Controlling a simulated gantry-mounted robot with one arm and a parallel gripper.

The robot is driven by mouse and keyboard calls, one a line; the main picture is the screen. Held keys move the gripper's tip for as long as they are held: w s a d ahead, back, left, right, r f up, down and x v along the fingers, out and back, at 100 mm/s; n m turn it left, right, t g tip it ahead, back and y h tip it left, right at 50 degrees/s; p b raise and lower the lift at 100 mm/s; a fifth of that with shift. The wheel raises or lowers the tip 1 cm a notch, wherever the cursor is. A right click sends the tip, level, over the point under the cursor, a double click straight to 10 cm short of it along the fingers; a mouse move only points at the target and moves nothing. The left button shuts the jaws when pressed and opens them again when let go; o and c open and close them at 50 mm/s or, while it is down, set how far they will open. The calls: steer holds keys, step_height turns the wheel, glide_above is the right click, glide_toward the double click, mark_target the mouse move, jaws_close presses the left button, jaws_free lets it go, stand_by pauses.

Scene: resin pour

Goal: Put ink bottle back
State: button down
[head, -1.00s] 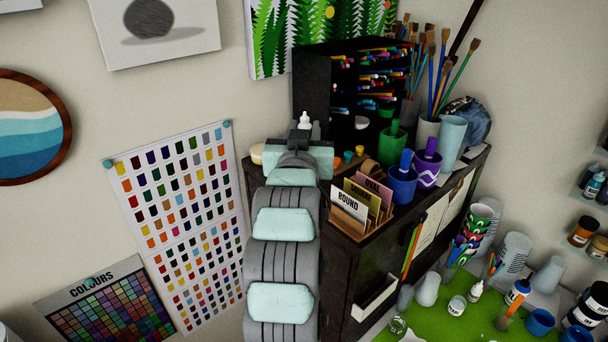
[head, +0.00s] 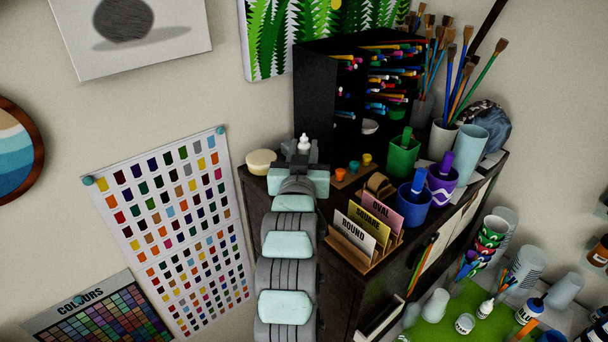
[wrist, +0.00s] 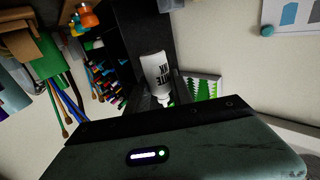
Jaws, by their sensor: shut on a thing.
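A small white ink bottle (wrist: 156,72) with black lettering shows in the wrist view, partly hidden behind my gripper's dark body. In the head view its white nozzle top (head: 304,142) sticks up just beyond my wrist. My gripper (wrist: 160,98) is shut on the bottle; in the head view the arm hides most of the fingers. The gripper and bottle are over the left end of the dark cabinet top (head: 333,185), in front of the black pencil shelf (head: 313,98). I cannot tell whether the bottle's base touches the surface.
A cream round pot (head: 261,162) stands left of my gripper. Small orange and yellow pots (head: 354,166), a card holder (head: 366,240), and green (head: 403,158), blue (head: 406,190) and purple (head: 441,185) cups stand to its right. Brushes (head: 455,80) rise at the back right.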

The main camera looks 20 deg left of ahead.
step_height(320, 180, down, 8)
steer(key=shift+f+p, duration=0.2)
steer(key=shift+p, duration=0.7)
steer(key=shift+f, duration=0.2)
steer(key=c, duration=1.1)
jaws_free()
steer(key=shift+r, duration=0.2)
steer(key=b+v, duration=0.2)
steer(key=v, duration=1)
